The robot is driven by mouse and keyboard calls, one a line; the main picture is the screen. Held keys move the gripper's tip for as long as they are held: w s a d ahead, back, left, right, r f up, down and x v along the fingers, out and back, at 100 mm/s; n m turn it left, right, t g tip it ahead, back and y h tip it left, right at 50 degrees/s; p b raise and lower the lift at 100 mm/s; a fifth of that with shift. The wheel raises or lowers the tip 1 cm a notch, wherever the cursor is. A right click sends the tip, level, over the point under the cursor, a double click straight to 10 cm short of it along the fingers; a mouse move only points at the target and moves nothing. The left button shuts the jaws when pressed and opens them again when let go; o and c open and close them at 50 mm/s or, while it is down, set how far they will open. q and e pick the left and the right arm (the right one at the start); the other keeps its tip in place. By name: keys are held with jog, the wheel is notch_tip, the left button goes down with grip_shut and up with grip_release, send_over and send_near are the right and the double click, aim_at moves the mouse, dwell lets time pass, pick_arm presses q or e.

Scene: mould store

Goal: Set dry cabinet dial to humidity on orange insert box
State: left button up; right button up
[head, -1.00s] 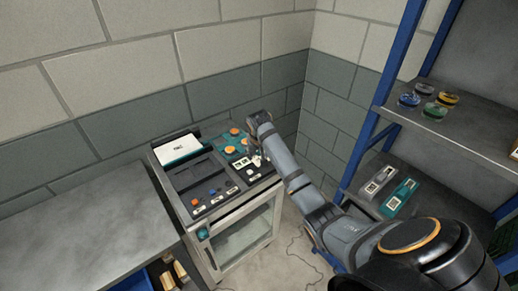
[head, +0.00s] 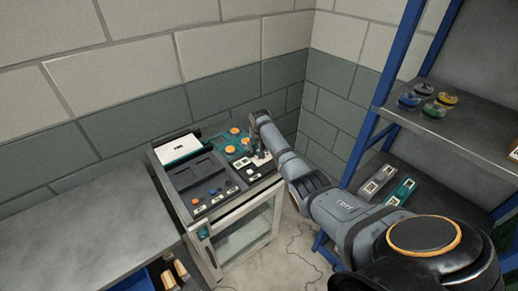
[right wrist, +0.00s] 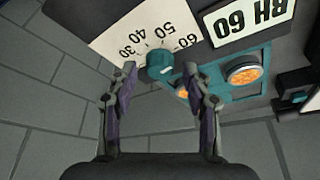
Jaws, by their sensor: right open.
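The dry cabinet (head: 240,235) stands in the corner, with its control panel on top. In the right wrist view a teal dial knob (right wrist: 160,64) sits by a white scale plate (right wrist: 118,38) marked 30, 40, 50 and 60. My right gripper (right wrist: 160,72) is open, with one finger on each side of the knob; I cannot tell whether they touch it. In the head view my right gripper (head: 259,150) is over the panel's right side and hides the dial. I cannot make out an orange insert box. My left gripper is not in view.
A label reading "BH 60" (right wrist: 240,18) and a teal panel with orange round parts (right wrist: 243,74) are beside the dial. A grey bench (head: 85,225) is at left. Blue-framed shelves at right hold several round cases (head: 433,110) and two flat items (head: 398,191).

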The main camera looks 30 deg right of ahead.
jog(key=shift+w+f, duration=0.1)
jog(key=shift+f, duration=0.15)
grip_shut()
